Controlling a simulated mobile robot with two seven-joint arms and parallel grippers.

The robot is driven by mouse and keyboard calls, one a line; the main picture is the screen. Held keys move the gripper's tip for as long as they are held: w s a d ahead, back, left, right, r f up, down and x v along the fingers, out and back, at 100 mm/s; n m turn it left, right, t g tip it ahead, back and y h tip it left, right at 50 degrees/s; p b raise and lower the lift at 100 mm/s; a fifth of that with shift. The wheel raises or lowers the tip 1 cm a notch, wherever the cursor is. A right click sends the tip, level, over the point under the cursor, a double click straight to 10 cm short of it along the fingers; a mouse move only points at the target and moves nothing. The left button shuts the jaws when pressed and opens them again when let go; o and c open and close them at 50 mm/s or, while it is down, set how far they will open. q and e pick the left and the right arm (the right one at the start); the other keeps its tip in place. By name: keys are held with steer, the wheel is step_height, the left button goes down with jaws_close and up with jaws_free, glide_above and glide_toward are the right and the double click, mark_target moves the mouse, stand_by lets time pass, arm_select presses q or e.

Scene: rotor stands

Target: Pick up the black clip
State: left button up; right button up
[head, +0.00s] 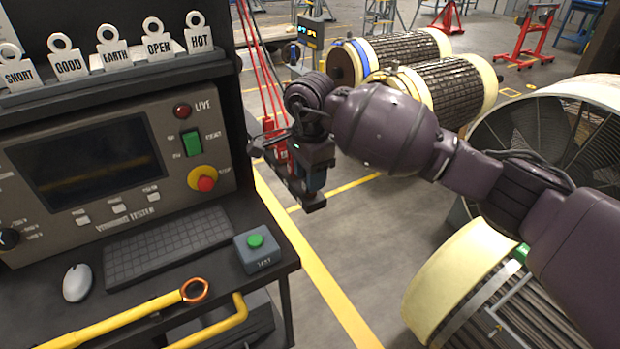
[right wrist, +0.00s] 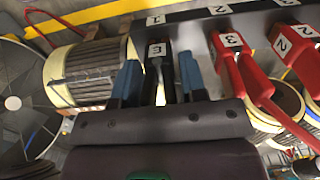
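The black clip (right wrist: 157,62) with a white label reading E hangs from a dark rail (right wrist: 195,32) in the right wrist view. My right gripper (right wrist: 160,72) has its two blue fingers on either side of the clip. The fingers stand apart and look open, with narrow gaps to the clip. In the head view my right gripper (head: 303,180) is beyond the right edge of the test bench, beside red clips (head: 278,148). I cannot make out the black clip there. My left gripper is not in view.
Red clips labelled 3 (right wrist: 232,60) and 2 (right wrist: 298,50) hang close to the right of the gripper. The tester bench (head: 270,265) fills the left of the head view. Rotors (head: 455,88) stand behind my arm, and another (head: 465,285) is below it.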

steer(key=c, duration=0.6)
steer(key=shift+r, duration=0.15)
step_height(320, 180, up, 20)
steer(key=shift+f, duration=0.1)
